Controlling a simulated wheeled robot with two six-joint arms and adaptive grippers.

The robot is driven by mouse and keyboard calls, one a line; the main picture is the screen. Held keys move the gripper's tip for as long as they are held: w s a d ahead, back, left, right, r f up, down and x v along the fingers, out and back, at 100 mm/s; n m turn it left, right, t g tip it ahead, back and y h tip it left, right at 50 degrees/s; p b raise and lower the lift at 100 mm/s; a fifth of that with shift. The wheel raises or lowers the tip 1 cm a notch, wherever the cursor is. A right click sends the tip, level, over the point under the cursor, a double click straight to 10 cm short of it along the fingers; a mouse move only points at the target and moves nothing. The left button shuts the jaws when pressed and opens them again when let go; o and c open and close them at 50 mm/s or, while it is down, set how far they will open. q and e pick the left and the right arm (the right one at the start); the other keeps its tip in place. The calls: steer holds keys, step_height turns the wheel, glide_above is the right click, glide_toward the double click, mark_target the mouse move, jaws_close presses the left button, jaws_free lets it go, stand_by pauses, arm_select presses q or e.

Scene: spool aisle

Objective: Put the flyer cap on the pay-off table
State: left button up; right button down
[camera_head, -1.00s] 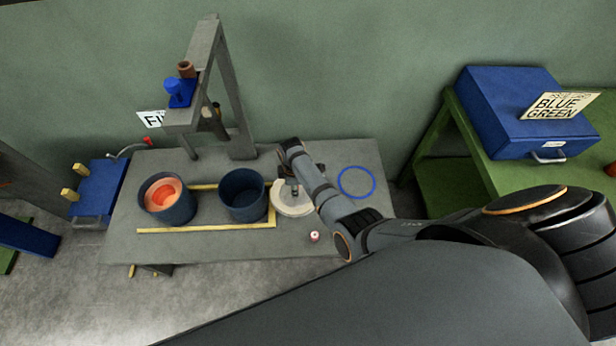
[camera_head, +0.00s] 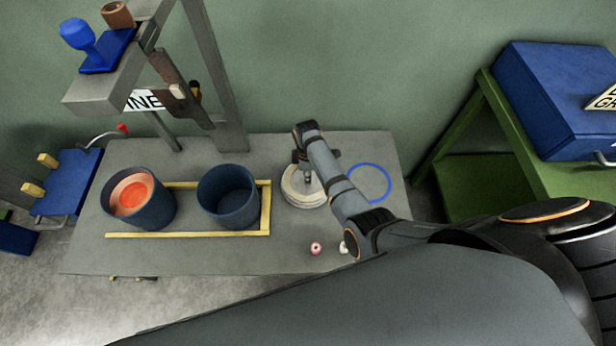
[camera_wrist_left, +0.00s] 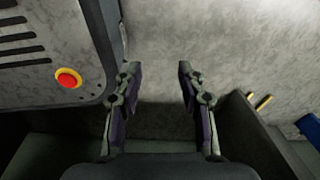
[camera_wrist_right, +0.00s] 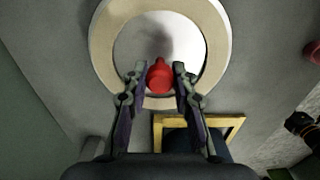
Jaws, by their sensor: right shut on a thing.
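The flyer cap (camera_head: 297,200), a round cream disc, is at the right part of the grey pay-off table (camera_head: 200,260). In the right wrist view it shows as a cream ring (camera_wrist_right: 104,45) around a pale disc with a red knob (camera_wrist_right: 160,78). My right gripper (camera_wrist_right: 159,72) is shut on the red knob, with a finger on each side. Whether the cap touches the tabletop, I cannot tell. A blue ring (camera_head: 387,178) lies on the table to its right, partly behind my right arm. My left gripper (camera_wrist_left: 158,70) is open and empty over grey floor.
Two dark blue bins stand left of the cap: one (camera_head: 158,212) with orange contents, one (camera_head: 228,205) empty. A yellow frame (camera_head: 180,235) borders them. A small red-and-white piece (camera_head: 316,248) lies near the front edge. A grey stand (camera_head: 215,75) rises behind; a blue case (camera_head: 560,95) is right.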

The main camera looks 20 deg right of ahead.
steer(key=shift+a+f, duration=0.1)
steer(key=shift+f, duration=0.1)
steer(key=c, duration=1.5)
jaws_free()
steer(key=shift+f, duration=0.15)
steer(key=o, duration=0.4)
arm_select(q)
steer(key=shift+w+d+f, duration=0.1)
steer(key=shift+w+f, duration=0.3)
steer(key=shift+w, duration=0.15)
steer(key=r+p, duration=0.2)
steer(key=shift+w+r+p, duration=0.2)
steer(key=shift+p, duration=0.15)
arm_select(e)
step_height(320, 180, up, 12)
steer(key=shift+r, duration=0.15)
